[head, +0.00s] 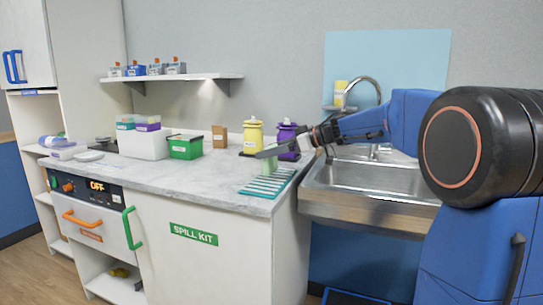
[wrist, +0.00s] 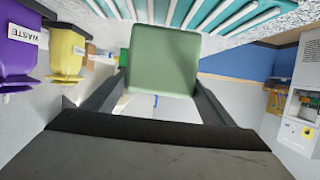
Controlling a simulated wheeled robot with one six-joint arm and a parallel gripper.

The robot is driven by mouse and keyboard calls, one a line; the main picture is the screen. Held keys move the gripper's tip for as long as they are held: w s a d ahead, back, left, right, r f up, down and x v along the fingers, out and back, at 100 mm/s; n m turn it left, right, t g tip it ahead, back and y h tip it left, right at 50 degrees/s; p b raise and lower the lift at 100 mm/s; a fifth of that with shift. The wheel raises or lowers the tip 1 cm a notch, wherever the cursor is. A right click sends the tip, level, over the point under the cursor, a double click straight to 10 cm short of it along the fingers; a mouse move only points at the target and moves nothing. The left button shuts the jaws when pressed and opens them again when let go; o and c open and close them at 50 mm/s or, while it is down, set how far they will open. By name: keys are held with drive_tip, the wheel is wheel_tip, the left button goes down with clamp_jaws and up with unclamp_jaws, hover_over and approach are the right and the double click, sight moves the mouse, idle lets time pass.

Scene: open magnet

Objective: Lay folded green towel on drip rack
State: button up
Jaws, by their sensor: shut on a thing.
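The folded green towel (head: 267,166) hangs from my gripper (head: 272,152) over the counter in the head view. In the wrist view the towel (wrist: 164,62) is a pale green block between my two dark fingers, and my gripper (wrist: 160,88) is shut on it. The drip rack (head: 262,190) is a teal tray with white bars near the counter's front right corner. The towel is above the rack's back part; I cannot tell if they touch. The rack (wrist: 215,14) also spans the top of the wrist view, beyond the towel.
A yellow container (head: 252,136) and a purple container (head: 286,133) stand behind the rack. A steel sink (head: 370,180) with a tall faucet (head: 374,90) lies to the right. A green box (head: 185,149) and a white bin (head: 142,144) stand left. The counter's front middle is clear.

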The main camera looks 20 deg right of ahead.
drive_tip(key=shift+f, duration=0.8)
drive_tip(key=shift+f, duration=0.15)
drive_tip(key=o, duration=1)
drive_tip(key=shift+s+d+r, duration=0.1)
drive_tip(key=shift+r, duration=0.15)
drive_tip(key=v, duration=1.1)
drive_tip(key=shift+s+d, duration=0.25)
drive_tip(key=shift+r, duration=0.2)
